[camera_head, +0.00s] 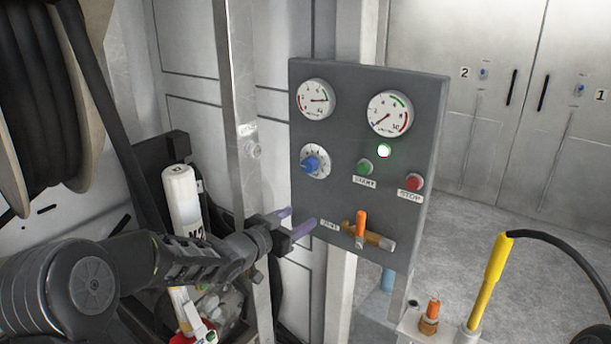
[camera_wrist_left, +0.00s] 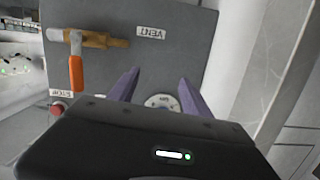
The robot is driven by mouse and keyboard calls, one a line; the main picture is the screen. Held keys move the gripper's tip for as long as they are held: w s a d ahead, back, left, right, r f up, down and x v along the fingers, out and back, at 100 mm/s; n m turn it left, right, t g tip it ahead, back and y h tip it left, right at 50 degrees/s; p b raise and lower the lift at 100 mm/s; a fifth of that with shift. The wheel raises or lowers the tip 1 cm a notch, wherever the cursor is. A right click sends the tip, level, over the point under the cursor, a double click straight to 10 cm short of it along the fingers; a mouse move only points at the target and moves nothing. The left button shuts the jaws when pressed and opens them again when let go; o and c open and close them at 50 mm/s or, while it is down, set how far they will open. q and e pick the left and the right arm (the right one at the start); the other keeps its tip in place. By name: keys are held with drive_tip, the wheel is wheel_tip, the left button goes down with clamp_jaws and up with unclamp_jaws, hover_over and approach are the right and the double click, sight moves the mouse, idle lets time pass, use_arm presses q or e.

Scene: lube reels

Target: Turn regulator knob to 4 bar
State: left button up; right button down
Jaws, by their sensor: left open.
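The blue regulator knob (camera_head: 311,164) sits on a white round dial on the left of the grey control panel (camera_head: 345,110). In the left wrist view part of the white dial (camera_wrist_left: 163,101) shows between my fingers, the rest hidden by the gripper body. Above the knob is a small gauge (camera_head: 316,99); a larger gauge (camera_head: 390,113) is to its right. My left gripper (camera_head: 298,222) is open and empty, below and left of the knob and apart from it. Its purple fingers (camera_wrist_left: 158,92) point toward the panel. My right gripper is not in view.
The panel has a lit green lamp (camera_head: 384,150), a green start button (camera_head: 364,167), a red stop button (camera_head: 414,182) and an orange-handled valve (camera_head: 361,226). A metal post (camera_head: 243,150) stands left of the panel. A yellow nozzle (camera_head: 489,280) stands at lower right.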

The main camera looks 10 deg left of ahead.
sight(306, 166)
use_arm(q)
wheel_tip(306, 166, up, 11)
drive_tip(key=a+m+t+h, duration=0.1)
drive_tip(key=a+m, duration=0.1)
drive_tip(key=shift+w+a+f+t, duration=0.15)
drive_tip(key=shift+w+t, duration=0.15)
drive_tip(key=p+x, duration=0.1)
drive_tip(key=x, duration=0.7)
drive_tip(key=shift+f, duration=0.1)
drive_tip(key=shift+a, duration=0.1)
drive_tip(key=shift+c, duration=0.4)
clamp_jaws()
